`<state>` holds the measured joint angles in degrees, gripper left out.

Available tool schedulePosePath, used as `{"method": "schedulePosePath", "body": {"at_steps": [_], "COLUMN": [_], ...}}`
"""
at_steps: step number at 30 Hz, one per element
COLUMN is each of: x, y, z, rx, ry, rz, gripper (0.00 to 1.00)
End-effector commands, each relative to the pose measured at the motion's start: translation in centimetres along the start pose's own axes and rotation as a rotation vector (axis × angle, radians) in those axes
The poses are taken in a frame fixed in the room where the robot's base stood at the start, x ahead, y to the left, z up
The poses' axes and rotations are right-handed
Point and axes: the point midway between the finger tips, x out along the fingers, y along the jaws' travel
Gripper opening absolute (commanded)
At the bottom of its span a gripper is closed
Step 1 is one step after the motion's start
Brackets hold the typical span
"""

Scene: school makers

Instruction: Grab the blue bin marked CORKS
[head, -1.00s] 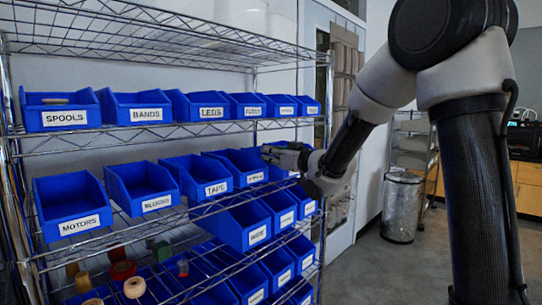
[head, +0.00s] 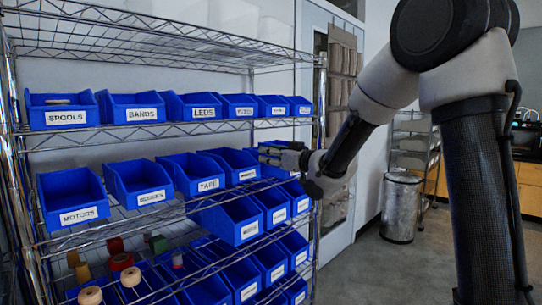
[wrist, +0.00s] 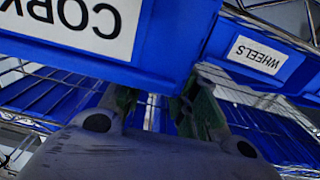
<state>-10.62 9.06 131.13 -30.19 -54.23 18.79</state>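A blue bin (wrist: 170,45) fills the top of the wrist view. Its white label is upside down and cut off by the frame edge; the letters I can read start with CO, which fits CORKS. In the head view my gripper (head: 270,156) is at the right part of the middle shelf row and covers much of the bin behind it. In the wrist view my gripper (wrist: 160,102) has its two fingers apart, close to the bin's front rim. The fingertips are partly hidden, so I cannot tell whether they touch or straddle the rim.
The WHEELS bin (wrist: 260,55) sits beside it. The wire rack (head: 150,30) holds rows of blue bins, including the TAPE bin (head: 195,170) and MOTORS bin (head: 70,195). A metal trash can (head: 400,205) stands on open floor at right.

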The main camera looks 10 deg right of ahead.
Motion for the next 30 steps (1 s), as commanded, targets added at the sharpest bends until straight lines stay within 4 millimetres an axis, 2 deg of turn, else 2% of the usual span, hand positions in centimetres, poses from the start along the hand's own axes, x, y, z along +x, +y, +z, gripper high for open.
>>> {"method": "schedulePosePath", "body": {"at_steps": [8, 11, 24, 30], "x": [-0.1, -0.9, -9.6, -11.7], "y": [0.0, 0.0, 0.1, 0.1], "z": [0.0, -0.1, 0.0, 0.0], "rx": [0.000, -0.001, -0.001, 0.000], "ry": [0.000, 0.000, 0.000, 0.000], "rz": [0.000, 0.001, 0.003, 0.001], "gripper": [0.30, 0.30, 0.30, 0.30]}}
